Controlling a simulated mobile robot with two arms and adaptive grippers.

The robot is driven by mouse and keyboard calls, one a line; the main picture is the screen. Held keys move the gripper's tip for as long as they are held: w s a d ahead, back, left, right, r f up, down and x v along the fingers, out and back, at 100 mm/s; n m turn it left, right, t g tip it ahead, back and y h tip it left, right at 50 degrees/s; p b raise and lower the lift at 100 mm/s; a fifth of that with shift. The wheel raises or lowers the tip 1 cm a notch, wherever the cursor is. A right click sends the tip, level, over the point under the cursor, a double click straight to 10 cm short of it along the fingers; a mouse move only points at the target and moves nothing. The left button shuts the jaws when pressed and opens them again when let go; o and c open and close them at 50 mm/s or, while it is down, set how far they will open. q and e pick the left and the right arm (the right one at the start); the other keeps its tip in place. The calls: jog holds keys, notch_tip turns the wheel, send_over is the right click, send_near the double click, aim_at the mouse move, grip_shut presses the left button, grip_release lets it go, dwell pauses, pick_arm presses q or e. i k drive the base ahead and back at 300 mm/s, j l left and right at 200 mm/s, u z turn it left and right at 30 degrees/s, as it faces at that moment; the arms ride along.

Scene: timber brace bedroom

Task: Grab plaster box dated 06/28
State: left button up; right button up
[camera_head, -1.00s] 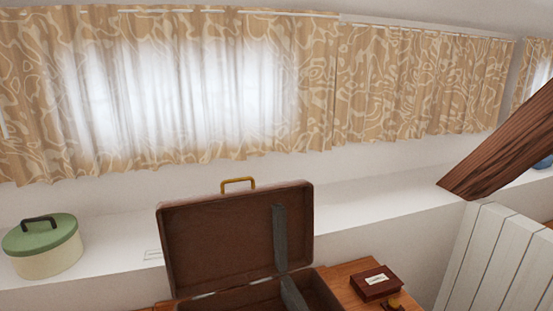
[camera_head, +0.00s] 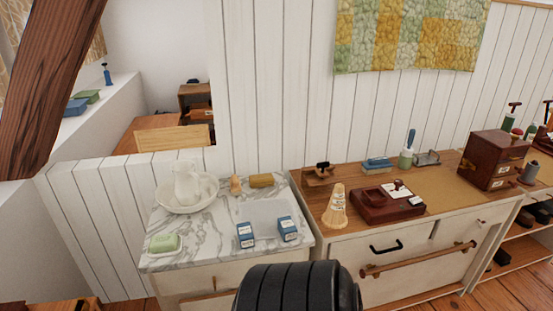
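Two small blue-and-white boxes stand on the marble-topped washstand (camera_head: 200,235): a left box (camera_head: 245,235) and a right box (camera_head: 288,229), a short gap apart. They look like the plaster boxes, but the print is too small to read a date on either. Neither of my grippers is in view. A black ribbed part, which looks like a piece of my own arm, shows at the bottom centre in front of the washstand.
The washstand also holds a white pitcher in a basin (camera_head: 187,190), a soap dish (camera_head: 164,244), a yellow block (camera_head: 261,180) and a small brown bottle. The wooden-topped cabinet (camera_head: 315,190) on the right bears a cone (camera_head: 335,206), a red-brown box (camera_head: 387,203) and drawers (camera_head: 492,160).

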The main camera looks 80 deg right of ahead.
aim_at(244, 230)
jog(key=z, duration=2.45)
